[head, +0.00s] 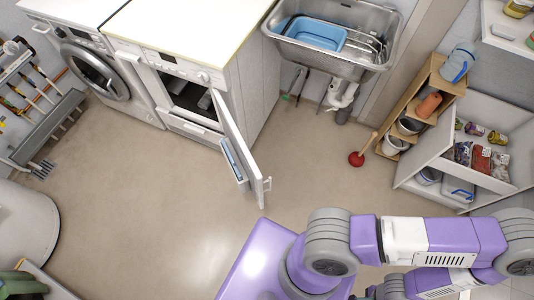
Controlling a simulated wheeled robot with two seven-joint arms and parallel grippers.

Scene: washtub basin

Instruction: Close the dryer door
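The white front-loading appliance with a square dark opening (186,97) stands under the light countertop at top centre. Its white door (238,140) is open, hinged at the right side of the opening and swung far out into the room. A handle (266,186) shows at the door's free edge, and a blue-grey panel is on its inner face. Neither of my grippers shows. My purple and grey arm links lie at the lower right, apart from the door.
A washer with a shut round door (96,72) stands left of the open appliance. A sink (333,38) is to the right. A red plunger (357,158), a wooden shelf (417,98) and an open white cabinet (441,146) stand farther right. The floor left of the door is clear.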

